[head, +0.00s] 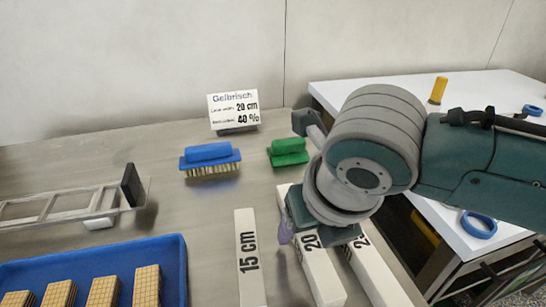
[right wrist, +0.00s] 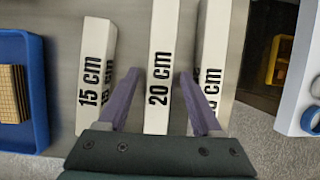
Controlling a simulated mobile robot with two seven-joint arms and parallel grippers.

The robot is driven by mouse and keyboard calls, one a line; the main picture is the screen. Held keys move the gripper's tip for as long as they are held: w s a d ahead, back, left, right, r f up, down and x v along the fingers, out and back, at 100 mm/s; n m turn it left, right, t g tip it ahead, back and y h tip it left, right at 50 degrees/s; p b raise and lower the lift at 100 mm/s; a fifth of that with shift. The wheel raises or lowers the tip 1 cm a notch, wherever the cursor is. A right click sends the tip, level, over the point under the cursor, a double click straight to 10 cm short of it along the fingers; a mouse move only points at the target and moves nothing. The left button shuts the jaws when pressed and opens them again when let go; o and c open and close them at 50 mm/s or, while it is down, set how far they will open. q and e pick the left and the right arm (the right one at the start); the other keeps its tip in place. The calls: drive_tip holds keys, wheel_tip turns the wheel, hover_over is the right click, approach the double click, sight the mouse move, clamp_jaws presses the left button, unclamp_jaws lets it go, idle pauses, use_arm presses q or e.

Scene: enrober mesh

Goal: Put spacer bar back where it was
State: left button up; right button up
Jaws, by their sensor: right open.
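Three white spacer bars lie side by side on the steel table: one marked 15 cm (head: 248,258), one marked 20 cm (head: 318,265) and a third (head: 378,270) whose number is partly hidden. In the right wrist view the 20 cm bar (right wrist: 160,50) runs between the two purple fingers of my right gripper (right wrist: 160,75). The fingers are open, one on each side of it, with gaps showing. Height above the bar is hard to tell. The 15 cm bar (right wrist: 97,75) is left of the fingers, the third bar (right wrist: 214,50) right. My left gripper is out of view.
A sign (head: 233,108) reads lane width 20 cm. A blue brush (head: 209,155) and a green-handled tool (head: 288,150) lie behind the bars. A blue tray (head: 175,270) of wafers and a metal frame (head: 60,205) are left. A white table (head: 480,95) stands right.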

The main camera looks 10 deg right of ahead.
drive_tip(key=p+v, duration=0.3)
drive_tip(key=v, duration=0.8)
drive_tip(key=s+a+m+y, duration=0.2)
drive_tip(key=s+a+m, duration=0.2)
drive_tip(key=m, duration=0.4)
drive_tip(key=s+d+f+m+h, duration=0.1)
drive_tip(key=s+d+m, duration=0.3)
drive_tip(key=m, duration=0.5)
drive_tip(key=s+d+f+m+g, duration=0.1)
drive_tip(key=s+d+m, duration=0.25)
drive_tip(key=m, duration=0.55)
drive_tip(key=s+d+f+m+h, duration=0.1)
drive_tip(key=s+d+m, duration=0.25)
drive_tip(key=m, duration=0.55)
wheel_tip(320, 180, up, 42)
drive_tip(key=p, duration=4.2)
drive_tip(key=shift+s+r+n+p, duration=0.25)
drive_tip(key=shift+n+p, duration=0.05)
drive_tip(key=shift+a, duration=0.15)
